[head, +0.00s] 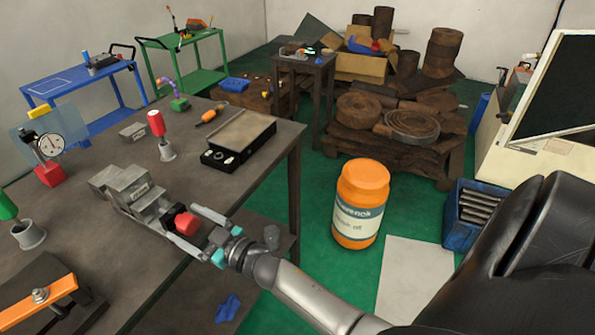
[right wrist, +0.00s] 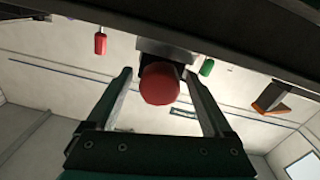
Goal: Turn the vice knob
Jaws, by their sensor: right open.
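The grey metal vice (head: 130,190) lies on the dark workbench, with its red knob (head: 187,222) at the end facing the bench's front edge. My right gripper (head: 182,224) is open, with one finger on each side of the knob. In the right wrist view the red knob (right wrist: 160,84) sits between the two spread fingers (right wrist: 158,74), with a visible gap on both sides. The vice body (right wrist: 165,47) shows behind it. My left gripper is not in view.
On the workbench (head: 90,240) stand a dial gauge (head: 50,145), a red-handled tool (head: 157,125), an open black case (head: 240,135) and an orange-topped clamp (head: 40,300). An orange jar (head: 360,205) and a blue crate (head: 462,230) stand on the green floor.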

